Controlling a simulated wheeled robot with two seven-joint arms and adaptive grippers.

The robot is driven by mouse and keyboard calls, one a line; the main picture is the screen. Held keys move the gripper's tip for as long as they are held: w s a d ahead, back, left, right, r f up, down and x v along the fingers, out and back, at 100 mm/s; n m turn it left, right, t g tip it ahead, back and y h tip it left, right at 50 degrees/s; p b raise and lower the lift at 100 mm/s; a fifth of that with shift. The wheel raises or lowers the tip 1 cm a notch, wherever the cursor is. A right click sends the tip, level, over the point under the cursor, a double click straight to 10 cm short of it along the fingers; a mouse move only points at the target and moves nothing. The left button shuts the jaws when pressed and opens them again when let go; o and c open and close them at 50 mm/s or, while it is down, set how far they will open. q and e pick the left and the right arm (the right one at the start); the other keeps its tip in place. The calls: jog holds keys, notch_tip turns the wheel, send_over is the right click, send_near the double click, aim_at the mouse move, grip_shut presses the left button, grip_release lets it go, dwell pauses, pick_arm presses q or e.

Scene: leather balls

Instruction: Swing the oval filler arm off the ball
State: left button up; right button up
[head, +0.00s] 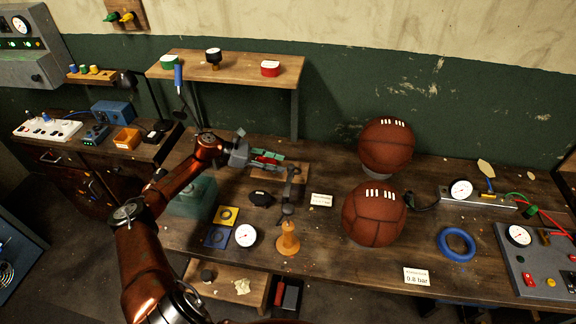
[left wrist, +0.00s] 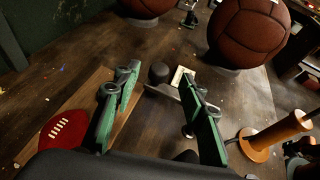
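My left gripper (head: 274,162) reaches over the bench beside a small wooden board (head: 299,173). In the left wrist view its green fingers (left wrist: 158,76) are spread apart. A black round knob on a short grey bar (left wrist: 158,74), apparently the filler arm, shows in the gap between the fingertips. I see no finger touching it. The dark arm (head: 291,190) also shows just right of the gripper in the head view. The red oval ball (left wrist: 57,138) with white lacing lies left of the left finger; in the head view it is mostly hidden by the gripper. My right gripper is not in view.
Two large brown balls (head: 375,214) (head: 386,146) stand right of the arm. An orange spindle (head: 287,239) and a white gauge (head: 246,235) stand in front. A small white card (head: 321,200) lies near. A shelf (head: 225,68) stands behind.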

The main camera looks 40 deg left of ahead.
pick_arm(q)
jog(key=v, duration=0.6)
jog(key=shift+a, duration=0.1)
dwell(0.4)
